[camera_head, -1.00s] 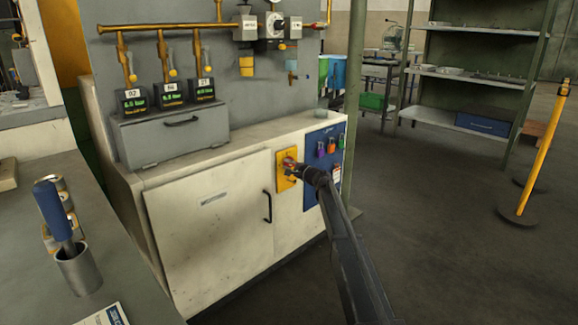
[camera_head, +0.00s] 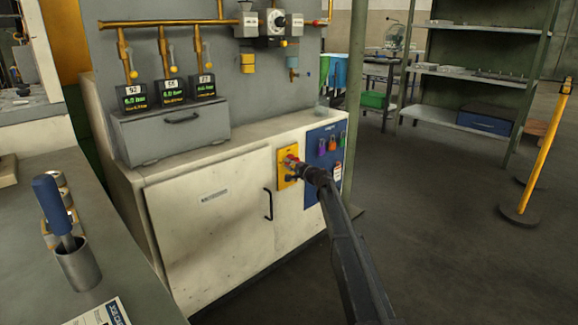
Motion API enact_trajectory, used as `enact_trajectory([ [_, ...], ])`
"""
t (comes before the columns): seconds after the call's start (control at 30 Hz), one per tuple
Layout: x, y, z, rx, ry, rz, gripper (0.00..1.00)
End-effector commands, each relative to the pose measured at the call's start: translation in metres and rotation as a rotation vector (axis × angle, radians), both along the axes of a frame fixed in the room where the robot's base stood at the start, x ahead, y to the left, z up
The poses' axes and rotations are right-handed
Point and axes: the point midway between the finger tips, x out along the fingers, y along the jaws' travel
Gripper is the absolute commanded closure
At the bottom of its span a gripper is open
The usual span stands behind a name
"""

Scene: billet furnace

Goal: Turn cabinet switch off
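The cabinet switch is a red handle on a yellow plate (camera_head: 285,178), set on the front of the pale cabinet (camera_head: 205,235) right of its black door handle. My gripper (camera_head: 296,167) is at the switch, reaching in from the lower right. Its fingertips overlap the red handle (camera_head: 289,160) in this view. The gripper is small and dark here, so I cannot tell whether the fingers are closed on the handle. My gripper hides part of the handle, and its exact angle is unclear.
A blue lockout board (camera_head: 325,155) with coloured padlocks is just right of the switch. A green post (camera_head: 355,100) stands beside the cabinet. A bench (camera_head: 95,275) with a metal cup fills the lower left. Open floor lies to the right, with a yellow post (camera_head: 542,150).

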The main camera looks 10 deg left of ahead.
Motion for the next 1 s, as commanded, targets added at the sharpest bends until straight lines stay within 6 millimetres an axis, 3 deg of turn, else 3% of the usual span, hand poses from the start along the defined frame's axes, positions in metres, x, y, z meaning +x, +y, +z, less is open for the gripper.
enact_trajectory([
  [0.03, 0.007, -0.003, 0.0, 0.001, -0.001, -0.012, 0.57],
  [0.1, 0.007, -0.003, 0.0, 0.0, 0.0, -0.013, 0.4],
  [0.67, -0.002, -0.006, 0.0, 0.001, 0.001, -0.006, 0.4],
  [1.0, -0.027, -0.037, 0.0, 0.001, 0.001, -0.007, 0.4],
])
